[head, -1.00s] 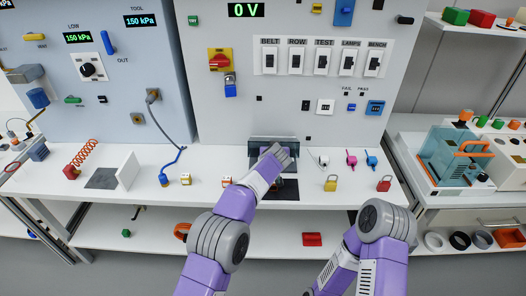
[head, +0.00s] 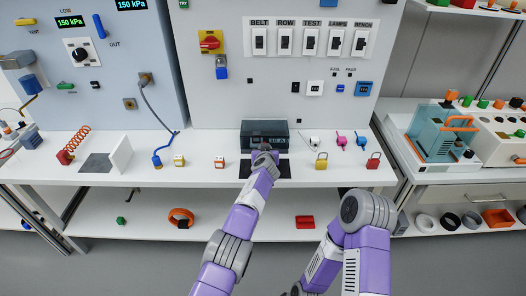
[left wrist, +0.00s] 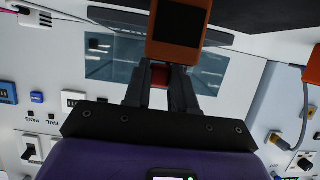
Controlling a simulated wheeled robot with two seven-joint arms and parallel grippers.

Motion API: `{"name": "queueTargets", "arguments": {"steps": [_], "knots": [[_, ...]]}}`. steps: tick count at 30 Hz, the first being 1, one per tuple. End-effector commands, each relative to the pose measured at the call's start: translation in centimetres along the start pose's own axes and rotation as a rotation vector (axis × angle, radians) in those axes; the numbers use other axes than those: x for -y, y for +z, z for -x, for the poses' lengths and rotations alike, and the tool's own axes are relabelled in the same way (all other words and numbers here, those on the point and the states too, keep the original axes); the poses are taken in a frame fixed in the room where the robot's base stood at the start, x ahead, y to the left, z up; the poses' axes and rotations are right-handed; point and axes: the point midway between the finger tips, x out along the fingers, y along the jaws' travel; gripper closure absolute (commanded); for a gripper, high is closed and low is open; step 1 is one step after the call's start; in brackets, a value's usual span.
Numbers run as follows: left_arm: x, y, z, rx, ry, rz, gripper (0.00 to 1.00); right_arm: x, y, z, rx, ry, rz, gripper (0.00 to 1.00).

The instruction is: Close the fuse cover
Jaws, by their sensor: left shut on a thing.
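The fuse cover (head: 264,129) is a dark, see-through box-shaped cover at the back of the white bench, against the grey panel. In the left wrist view its bluish see-through panel (left wrist: 108,68) shows behind the fingers. My left gripper (head: 264,156) is at the cover's front. In the left wrist view my left gripper (left wrist: 160,78) is shut on a small red piece, apparently the cover's grip. The cover's exact angle is hard to tell. My right gripper is out of view.
A black mat (head: 282,170) lies under my left gripper. Switches (head: 310,42) line the panel above.

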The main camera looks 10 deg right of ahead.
Motion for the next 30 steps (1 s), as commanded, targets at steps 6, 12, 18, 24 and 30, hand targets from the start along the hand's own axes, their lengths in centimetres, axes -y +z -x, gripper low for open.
{"name": "queueTargets", "arguments": {"steps": [6, 12, 18, 24, 30], "knots": [[-0.12, 0.73, -0.75, -0.025, 0.002, -0.001, 1.00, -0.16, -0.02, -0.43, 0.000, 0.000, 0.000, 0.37], [-0.18, 0.70, -0.87, -0.035, 0.003, -0.001, 1.00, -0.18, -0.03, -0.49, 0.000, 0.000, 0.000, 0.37], [-0.18, 0.61, -0.85, -0.036, 0.003, -0.001, 1.00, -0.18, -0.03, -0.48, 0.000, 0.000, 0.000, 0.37], [-0.18, 0.53, -0.83, -0.037, 0.004, -0.001, 0.63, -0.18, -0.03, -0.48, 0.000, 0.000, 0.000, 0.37], [-0.24, 0.44, -0.78, -0.039, 0.004, -0.001, 0.49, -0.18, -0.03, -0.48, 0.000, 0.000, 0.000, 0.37]]}}
